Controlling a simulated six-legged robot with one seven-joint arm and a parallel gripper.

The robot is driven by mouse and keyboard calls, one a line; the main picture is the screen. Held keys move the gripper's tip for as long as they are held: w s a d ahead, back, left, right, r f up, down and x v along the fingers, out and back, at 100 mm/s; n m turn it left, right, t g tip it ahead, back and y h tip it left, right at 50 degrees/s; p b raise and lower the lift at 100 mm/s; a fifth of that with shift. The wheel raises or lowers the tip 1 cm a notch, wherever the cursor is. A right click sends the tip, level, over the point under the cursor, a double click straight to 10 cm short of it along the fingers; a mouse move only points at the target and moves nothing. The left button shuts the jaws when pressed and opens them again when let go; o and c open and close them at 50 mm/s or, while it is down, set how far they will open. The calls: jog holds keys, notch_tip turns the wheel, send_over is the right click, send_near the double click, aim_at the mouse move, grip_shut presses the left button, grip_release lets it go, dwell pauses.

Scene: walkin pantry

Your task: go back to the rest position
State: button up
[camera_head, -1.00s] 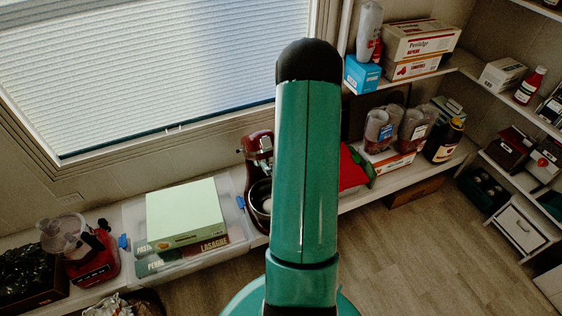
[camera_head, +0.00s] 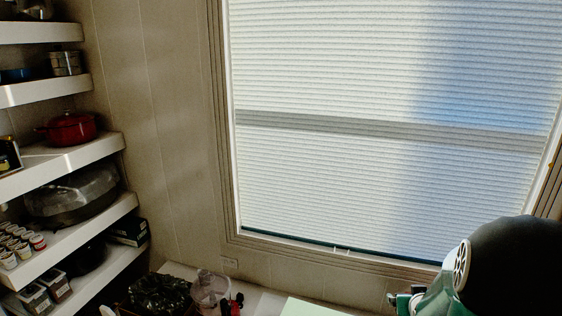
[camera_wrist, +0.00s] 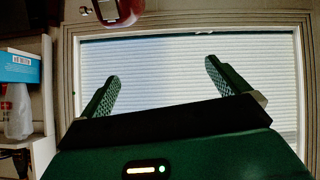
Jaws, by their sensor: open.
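My gripper (camera_wrist: 163,70) is open in the wrist view, its two green fingers spread wide with nothing between them. Behind the fingers is the window with a pale pleated blind (camera_wrist: 165,85). In the head view the blind (camera_head: 370,100) fills the right and centre. Green and black parts of my arm show at the lower right of the head view. The fingers cannot be made out clearly there.
White shelves (camera_head: 70,160) at the left hold a red pot (camera_head: 68,129) and a large lidded pan (camera_head: 75,195). A pale green box (camera_head: 310,308) shows at the bottom edge. In the wrist view, a blue box (camera_wrist: 20,66) and a shelf are at the left.

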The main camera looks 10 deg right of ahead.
jog(key=a+r+n, duration=0.1)
jog(key=a+r, duration=0.7)
jog(key=a, duration=0.2)
jog(key=s+a+r+n+g+y, duration=0.1)
jog(key=s+a+r, duration=0.2)
jog(key=s+a, duration=0.2)
jog(key=s+a+r+n+g+y, duration=0.1)
jog(key=s+a+r, duration=0.3)
jog(key=a, duration=0.5)
jog(key=s+a+r+n+g+y, duration=0.1)
jog(key=s+a+r+y, duration=0.2)
jog(key=s+a, duration=0.3)
jog(key=shift+a+r, duration=0.3)
jog(key=shift+a, duration=0.8)
jog(key=shift+d, duration=0.1)
